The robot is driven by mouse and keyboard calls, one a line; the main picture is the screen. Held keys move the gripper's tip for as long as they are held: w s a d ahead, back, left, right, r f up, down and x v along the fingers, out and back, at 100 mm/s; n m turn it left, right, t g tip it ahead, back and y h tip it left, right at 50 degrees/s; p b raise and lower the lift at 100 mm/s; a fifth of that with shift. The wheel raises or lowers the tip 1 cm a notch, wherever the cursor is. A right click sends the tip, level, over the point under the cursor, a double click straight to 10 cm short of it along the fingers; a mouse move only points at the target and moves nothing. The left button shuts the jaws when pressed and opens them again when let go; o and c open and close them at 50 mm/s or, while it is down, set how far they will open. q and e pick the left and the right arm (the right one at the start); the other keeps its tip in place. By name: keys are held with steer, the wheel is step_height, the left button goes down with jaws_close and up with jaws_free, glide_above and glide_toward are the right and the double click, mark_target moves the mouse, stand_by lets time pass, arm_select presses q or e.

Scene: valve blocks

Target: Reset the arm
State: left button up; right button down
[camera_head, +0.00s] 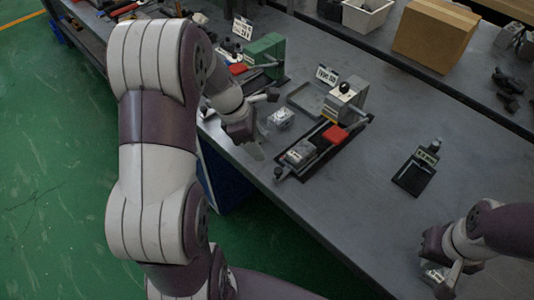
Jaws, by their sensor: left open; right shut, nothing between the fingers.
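My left arm fills the left of the head view, and its gripper (266,124) is open above the bench. A small silver valve block (281,118) lies just in front of its spread fingers; I cannot tell whether they touch it. My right gripper (447,279) is at the lower right, shut and empty, pointing down over the near bench edge. A small pale block (434,272) shows beside its fingers, partly hidden.
A black fixture (322,160) with a grey block, a red part and a label stands mid-bench. A green fixture (266,52) is behind the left gripper. A black labelled stand (417,174) is to the right. A cardboard box (434,36) and white bin (367,14) are at the back.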

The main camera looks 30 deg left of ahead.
arm_select(q)
steer(key=shift+s+a+r, duration=0.1)
steer(key=shift+a+r, duration=0.15)
steer(key=shift+r, duration=0.3)
